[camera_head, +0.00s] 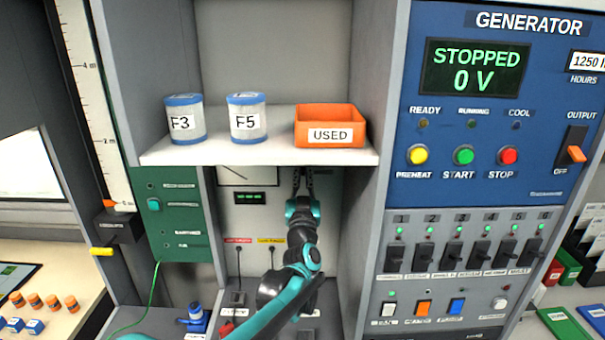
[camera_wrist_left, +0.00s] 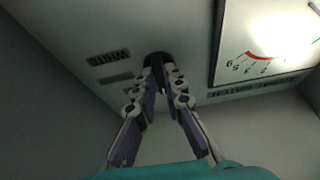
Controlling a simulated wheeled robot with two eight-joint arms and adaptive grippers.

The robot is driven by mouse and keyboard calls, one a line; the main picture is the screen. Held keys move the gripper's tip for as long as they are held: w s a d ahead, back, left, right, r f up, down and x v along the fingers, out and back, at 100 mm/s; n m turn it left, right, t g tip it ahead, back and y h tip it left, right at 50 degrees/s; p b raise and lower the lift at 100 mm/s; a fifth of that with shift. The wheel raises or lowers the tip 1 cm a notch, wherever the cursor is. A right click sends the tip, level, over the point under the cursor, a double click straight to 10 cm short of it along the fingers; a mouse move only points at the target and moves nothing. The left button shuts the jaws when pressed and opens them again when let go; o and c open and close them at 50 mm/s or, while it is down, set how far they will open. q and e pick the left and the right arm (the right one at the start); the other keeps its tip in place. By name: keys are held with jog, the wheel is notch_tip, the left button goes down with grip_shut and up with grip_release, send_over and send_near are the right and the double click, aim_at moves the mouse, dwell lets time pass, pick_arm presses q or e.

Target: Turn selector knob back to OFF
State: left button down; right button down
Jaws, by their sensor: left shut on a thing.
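The selector knob shows in the left wrist view as a dark round knob (camera_wrist_left: 157,59) on a grey panel. My left gripper (camera_wrist_left: 160,68) is shut on it, with one finger on each side. In the head view my left gripper (camera_head: 303,174) reaches up under the shelf to the back panel, right of a meter. The knob is hidden there by the fingers and the shelf edge. Small labels (camera_wrist_left: 108,57) beside the knob appear turned over, and I cannot tell which position it points to. My right gripper is in neither view.
A shelf (camera_head: 210,154) just above the gripper holds cans F3 (camera_head: 185,120) and F5 (camera_head: 247,120) and an orange USED bin (camera_head: 330,122). A lit meter (camera_wrist_left: 270,42) is beside the knob. The blue generator panel (camera_head: 497,110) reads STOPPED, 0 V. Cabinet walls flank the bay.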

pick_arm(q)
jog(key=shift+n, duration=0.3)
jog(key=c, duration=1.6)
grip_release()
jog(key=shift+s, duration=0.1)
jog(key=v, duration=1.2)
jog(key=shift+d+f, duration=0.1)
